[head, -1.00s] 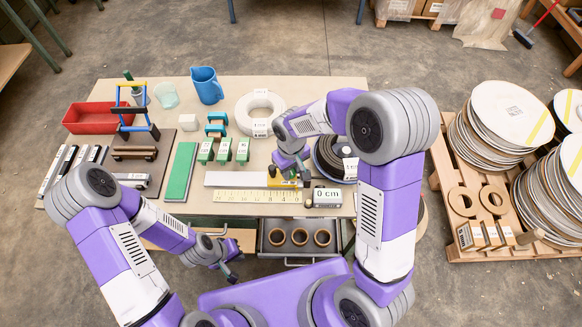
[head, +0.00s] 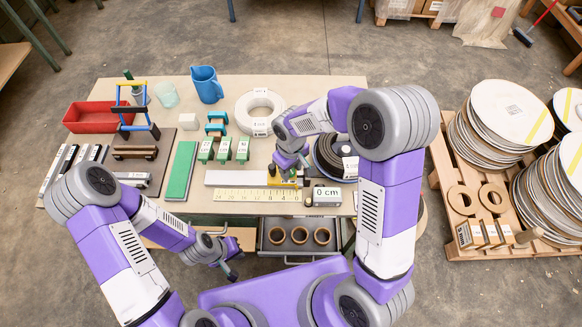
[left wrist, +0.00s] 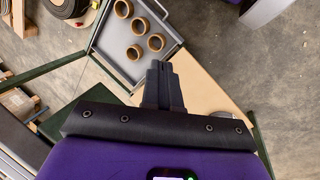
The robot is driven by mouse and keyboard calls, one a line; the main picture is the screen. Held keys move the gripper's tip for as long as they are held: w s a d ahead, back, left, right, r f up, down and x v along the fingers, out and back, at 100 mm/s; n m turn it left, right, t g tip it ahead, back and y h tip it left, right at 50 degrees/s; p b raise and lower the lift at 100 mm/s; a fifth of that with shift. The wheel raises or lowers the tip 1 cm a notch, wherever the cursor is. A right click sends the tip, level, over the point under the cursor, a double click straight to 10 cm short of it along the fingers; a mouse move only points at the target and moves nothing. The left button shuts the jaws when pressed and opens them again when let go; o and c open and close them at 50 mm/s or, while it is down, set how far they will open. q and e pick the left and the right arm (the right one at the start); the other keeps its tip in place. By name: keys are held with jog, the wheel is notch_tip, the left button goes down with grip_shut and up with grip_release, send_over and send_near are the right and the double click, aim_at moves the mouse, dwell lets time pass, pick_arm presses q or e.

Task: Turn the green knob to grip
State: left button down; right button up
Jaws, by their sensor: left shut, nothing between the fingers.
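A small green knob (head: 272,170) shows on the yellow block (head: 287,182), which sits at the right part of the yellow ruler scale (head: 240,195). My right gripper (head: 291,167) points down just over the block, close beside the knob. Its fingers are small and partly hidden, so I cannot tell whether they touch the knob or are open. A display reading 0 cm (head: 326,196) stands to the right of the block. My left gripper (head: 231,273) is low in front of the table; in the left wrist view its fingers (left wrist: 160,82) are shut and empty.
An open drawer (head: 275,245) with several cardboard rings is under the table's front edge, near my left gripper. A white coil (head: 246,110), a dark coil (head: 325,158) and green-fronted blocks (head: 224,150) lie behind the scale. A pallet of discs (head: 462,225) stands right.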

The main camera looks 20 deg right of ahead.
aim_at(291, 171)
jog(key=shift+r, duration=0.1)
notch_tip(291, 171, up, 7)
jog(key=shift+r+p, duration=0.2)
jog(key=shift+p, duration=0.8)
